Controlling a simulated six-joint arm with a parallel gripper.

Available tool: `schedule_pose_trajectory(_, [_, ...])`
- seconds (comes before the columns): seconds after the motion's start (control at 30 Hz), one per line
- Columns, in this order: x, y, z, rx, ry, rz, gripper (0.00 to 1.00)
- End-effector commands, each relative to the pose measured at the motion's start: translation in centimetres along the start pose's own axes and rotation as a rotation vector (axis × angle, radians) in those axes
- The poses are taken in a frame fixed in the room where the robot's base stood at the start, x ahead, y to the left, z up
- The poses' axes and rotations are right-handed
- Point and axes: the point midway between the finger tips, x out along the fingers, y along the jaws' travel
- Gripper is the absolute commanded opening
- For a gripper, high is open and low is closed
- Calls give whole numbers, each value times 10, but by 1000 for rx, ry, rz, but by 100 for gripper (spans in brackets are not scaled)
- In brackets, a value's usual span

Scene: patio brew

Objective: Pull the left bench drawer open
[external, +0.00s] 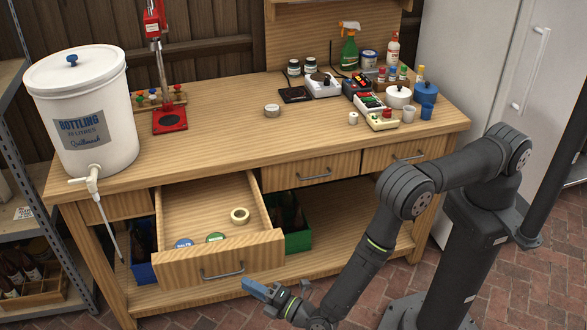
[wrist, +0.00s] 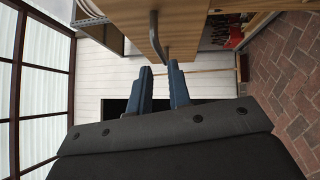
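The left bench drawer (external: 215,258) is pulled well out from the bench in the external view. Its metal bar handle (external: 222,274) is on the front panel. Inside lie a blue disc (external: 184,243), a green disc (external: 215,237) and a tape roll (external: 240,215). My gripper (external: 257,290) is low, just in front of the drawer front and right of the handle. In the wrist view my blue fingers (wrist: 160,68) are apart with a gap between them. The handle (wrist: 155,35) shows just beyond their tips, and the fingers appear not to hold it.
Two other drawers, a middle one (external: 310,174) and a right one (external: 405,154), are closed. A white bottling bucket (external: 105,135) stands at the bench's left end, its spigot and tube left of the open drawer. Blue and green crates (external: 298,240) sit below. Brick floor lies in front.

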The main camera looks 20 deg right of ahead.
Motion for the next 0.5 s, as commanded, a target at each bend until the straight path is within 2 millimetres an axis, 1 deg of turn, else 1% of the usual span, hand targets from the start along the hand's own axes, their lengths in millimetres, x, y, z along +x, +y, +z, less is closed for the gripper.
schedule_pose_trajectory(0.03, [-14,0,-1,-1,4,0,18])
schedule_pose_trajectory(0.2, [-55,0,-1,-1,4,0,18])
schedule_pose_trajectory(0.3, [-75,0,-1,-1,4,0,18])
schedule_pose_trajectory(0.4, [-89,0,-1,0,2,0,18])
schedule_pose_trajectory(0.5, [-98,0,0,1,1,0,18])
